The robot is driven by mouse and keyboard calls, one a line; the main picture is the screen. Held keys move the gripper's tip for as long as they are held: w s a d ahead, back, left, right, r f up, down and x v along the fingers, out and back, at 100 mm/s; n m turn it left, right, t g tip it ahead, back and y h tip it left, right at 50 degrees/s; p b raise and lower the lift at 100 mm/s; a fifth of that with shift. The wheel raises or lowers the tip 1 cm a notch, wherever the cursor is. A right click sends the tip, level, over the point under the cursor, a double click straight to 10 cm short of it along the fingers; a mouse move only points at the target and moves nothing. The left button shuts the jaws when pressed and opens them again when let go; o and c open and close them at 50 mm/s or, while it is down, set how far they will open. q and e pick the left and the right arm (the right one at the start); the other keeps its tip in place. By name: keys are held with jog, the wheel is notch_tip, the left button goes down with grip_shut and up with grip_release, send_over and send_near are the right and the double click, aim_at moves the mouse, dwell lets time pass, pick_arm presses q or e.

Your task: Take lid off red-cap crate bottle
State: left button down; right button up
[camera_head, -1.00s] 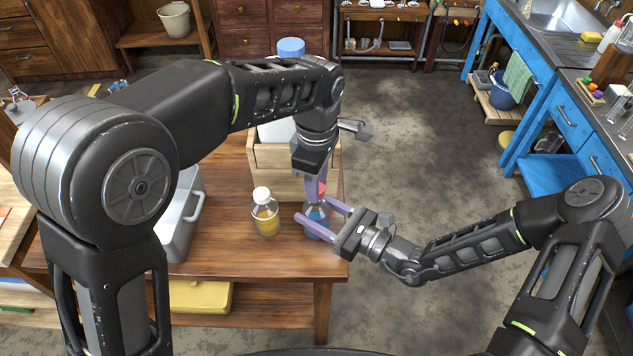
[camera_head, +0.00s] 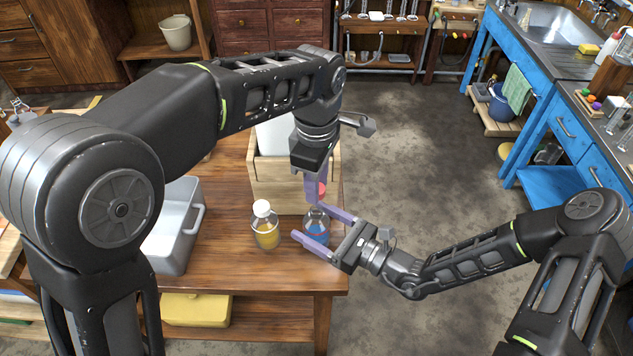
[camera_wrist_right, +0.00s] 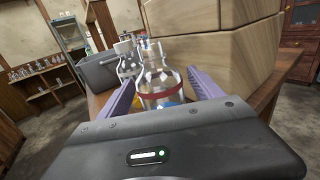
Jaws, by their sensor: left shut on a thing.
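The bottle (camera_head: 317,226) with blue liquid and a red band stands upright on the wooden table in front of the wooden crate. Its neck looks bare in the right wrist view, where the bottle (camera_wrist_right: 158,78) stands between the fingers. My left gripper (camera_head: 317,193) points down above the bottle, shut on the red cap (camera_head: 322,190), which its fingers partly hide. The cap looks clear of the neck. My right gripper (camera_head: 322,228) is open, low over the table, with its fingers on either side of the bottle and gaps showing in the wrist view.
A white-capped bottle (camera_head: 265,228) with yellow liquid stands just left. The wooden crate (camera_head: 275,184) is close behind, and a grey bin (camera_head: 172,245) stands further left. The table's front and right edges are near the blue bottle.

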jog(key=shift+d, duration=0.1)
pick_arm(q)
jog(key=shift+f+b, duration=0.9)
pick_arm(e)
jog(key=v, duration=1.2)
